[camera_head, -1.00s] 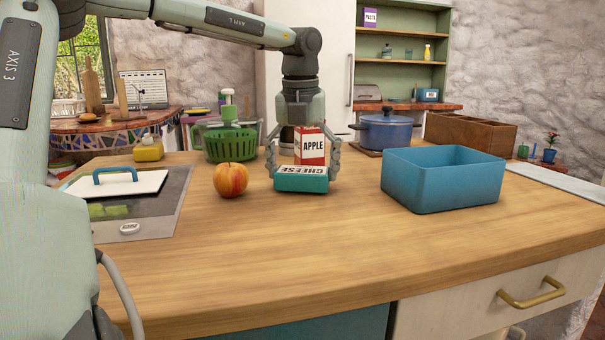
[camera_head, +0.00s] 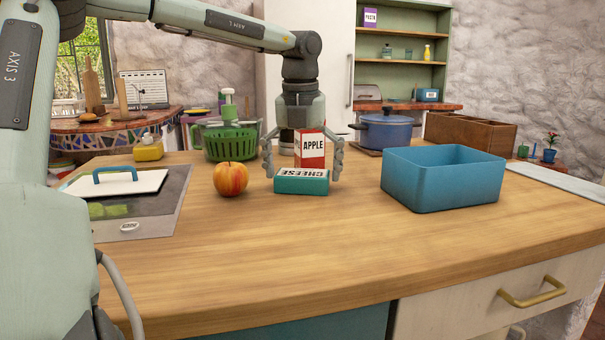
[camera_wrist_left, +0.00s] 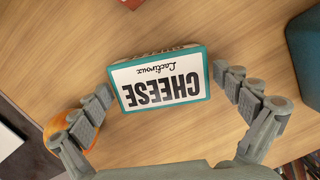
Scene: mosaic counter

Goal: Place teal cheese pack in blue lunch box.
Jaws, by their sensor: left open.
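The teal cheese pack (camera_head: 301,185), with a white label, lies flat on the wooden counter. It also shows in the left wrist view (camera_wrist_left: 160,80), between the fingers with a gap on each side. My left gripper (camera_head: 303,172) points down over the pack, open, with one finger at each end of it. Its fingers also show in the left wrist view (camera_wrist_left: 163,92). The blue lunch box (camera_head: 430,190) stands open on the counter to the right of the pack, and its floor is hidden by its front wall. My right gripper is out of view.
A red and white apple carton (camera_head: 313,150) stands just behind the cheese pack. An apple (camera_head: 231,179) sits to its left. A green basket (camera_head: 230,145) and a blue pot (camera_head: 386,133) stand farther back. The counter's front is clear.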

